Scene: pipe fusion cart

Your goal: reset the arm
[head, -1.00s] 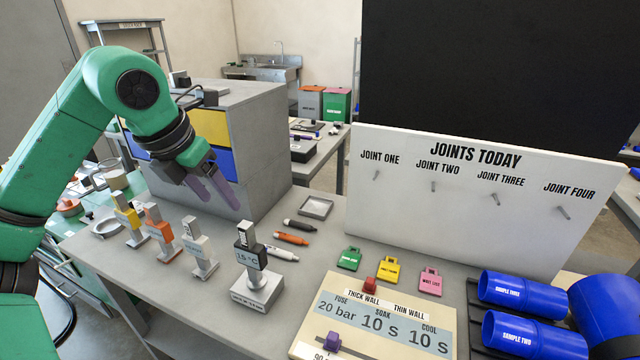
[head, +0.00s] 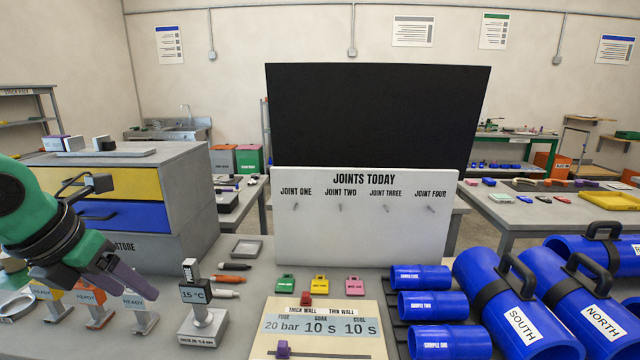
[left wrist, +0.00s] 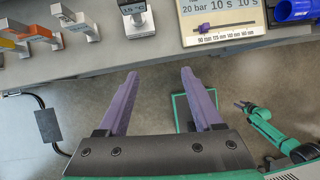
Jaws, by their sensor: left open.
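My left gripper (head: 122,277) comes in from the left in the head view, a green arm with purple fingers. It is in front of the drawer cabinet and above the row of small stands at the left of the cart. In the left wrist view its two purple fingers (left wrist: 155,98) are spread apart with nothing between them, over the floor in front of the cart's edge.
The 15 °C stand (head: 203,318), settings panel (head: 318,335), coloured tags (head: 321,285) and JOINTS TODAY board (head: 365,235) stand on the cart. Blue pipes (head: 515,312) fill the right side. A drawer cabinet (head: 190,190) stands behind my left gripper.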

